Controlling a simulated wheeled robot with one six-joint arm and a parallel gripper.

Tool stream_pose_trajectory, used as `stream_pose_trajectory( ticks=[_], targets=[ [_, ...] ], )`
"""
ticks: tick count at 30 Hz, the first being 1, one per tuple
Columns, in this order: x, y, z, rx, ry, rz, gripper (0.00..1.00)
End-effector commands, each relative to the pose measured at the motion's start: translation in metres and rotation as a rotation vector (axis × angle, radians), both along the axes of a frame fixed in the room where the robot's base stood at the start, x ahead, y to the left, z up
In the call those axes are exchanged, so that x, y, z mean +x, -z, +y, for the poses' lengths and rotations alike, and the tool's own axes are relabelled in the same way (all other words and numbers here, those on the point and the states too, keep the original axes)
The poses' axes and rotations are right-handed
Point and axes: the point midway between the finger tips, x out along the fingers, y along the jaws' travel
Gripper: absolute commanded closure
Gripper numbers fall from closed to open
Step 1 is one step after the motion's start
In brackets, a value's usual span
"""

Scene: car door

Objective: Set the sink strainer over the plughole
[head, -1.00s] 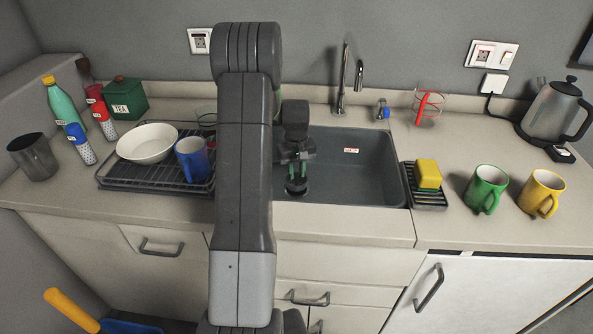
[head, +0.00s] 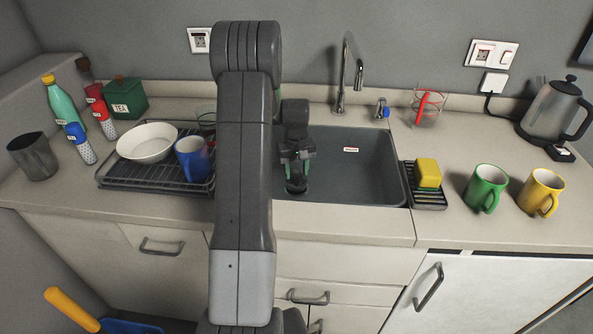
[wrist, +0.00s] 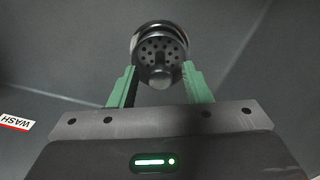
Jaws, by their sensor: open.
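The dark round sink strainer (wrist: 158,47), with a perforated face and a small knob, is down in the sink (head: 355,170). In the wrist view it lies just beyond and between my fingertips. A dark rim curves around its far side; I cannot tell how much of that is the plughole, or whether the strainer sits flat in it. My gripper (wrist: 158,78) has two green fingers spread apart, with a gap visible beside the knob. In the head view my gripper (head: 296,168) points down at the dark round shape on the sink's left side.
The tap (head: 345,80) stands behind the sink. The dish rack (head: 115,183) with a white bowl (head: 147,143) and blue mug (head: 192,158) is to the left. A yellow sponge (head: 428,173) lies on a rack at the sink's right edge. The sink's right half is clear.

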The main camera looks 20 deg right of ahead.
Motion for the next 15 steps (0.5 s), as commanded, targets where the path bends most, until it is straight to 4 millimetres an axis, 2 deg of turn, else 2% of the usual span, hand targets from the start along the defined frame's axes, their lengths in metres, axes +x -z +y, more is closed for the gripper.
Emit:
stream_pose_trajectory(
  ticks=[9, 15],
  targets=[
    [0.001, -0.069, 0.000, -0.002, 0.000, -0.006, 0.56],
    [0.001, -0.104, 0.000, -0.001, 0.000, -0.004, 0.56]
  ],
)
